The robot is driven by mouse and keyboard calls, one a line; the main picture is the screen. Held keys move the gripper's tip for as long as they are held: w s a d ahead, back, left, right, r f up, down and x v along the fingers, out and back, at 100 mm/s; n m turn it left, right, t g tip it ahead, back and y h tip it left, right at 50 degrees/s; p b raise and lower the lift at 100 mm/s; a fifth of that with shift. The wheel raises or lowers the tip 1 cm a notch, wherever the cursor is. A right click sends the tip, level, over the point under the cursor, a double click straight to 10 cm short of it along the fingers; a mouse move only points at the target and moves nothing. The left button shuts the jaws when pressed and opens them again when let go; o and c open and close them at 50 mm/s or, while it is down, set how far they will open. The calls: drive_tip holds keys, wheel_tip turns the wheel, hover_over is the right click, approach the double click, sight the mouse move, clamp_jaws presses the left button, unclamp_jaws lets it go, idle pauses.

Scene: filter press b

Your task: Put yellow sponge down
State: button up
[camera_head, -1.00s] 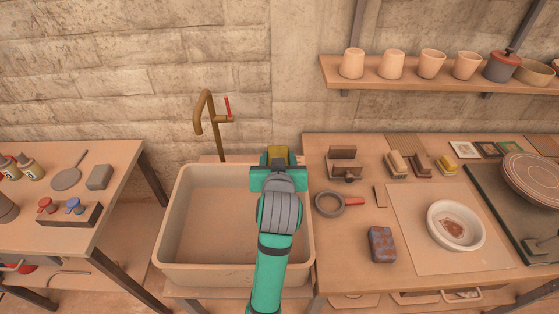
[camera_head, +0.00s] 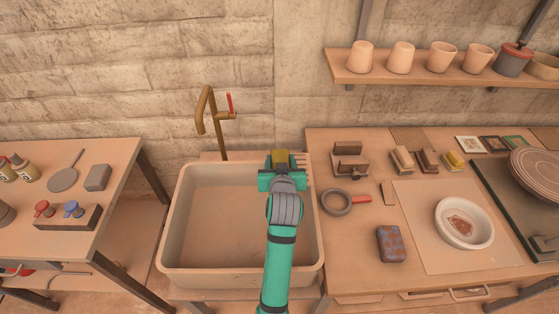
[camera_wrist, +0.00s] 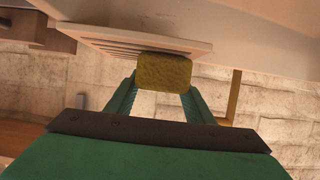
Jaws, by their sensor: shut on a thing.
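The yellow sponge (camera_wrist: 164,72) is between the two fingers of my gripper (camera_wrist: 160,95) in the wrist view, and the gripper is shut on it. In the wrist view a pale slatted rack (camera_wrist: 130,42) is beside the sponge. Its slats also show right of the gripper in the head view (camera_head: 304,165). I cannot tell whether the sponge touches the rack.
A brass tap (camera_head: 204,112) with a red handle stands behind the sink, left of my gripper. The basin is empty.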

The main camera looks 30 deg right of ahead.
drive_tip(key=shift+s+d+f, duration=0.1)
drive_tip(key=shift+s+d, duration=0.1)
drive_tip(key=shift+d, duration=0.05)
drive_tip(key=o, duration=1.1)
drive_tip(key=shift+c, duration=0.2)
drive_tip(key=shift+w+a, duration=0.1)
drive_tip(key=v, duration=1.2)
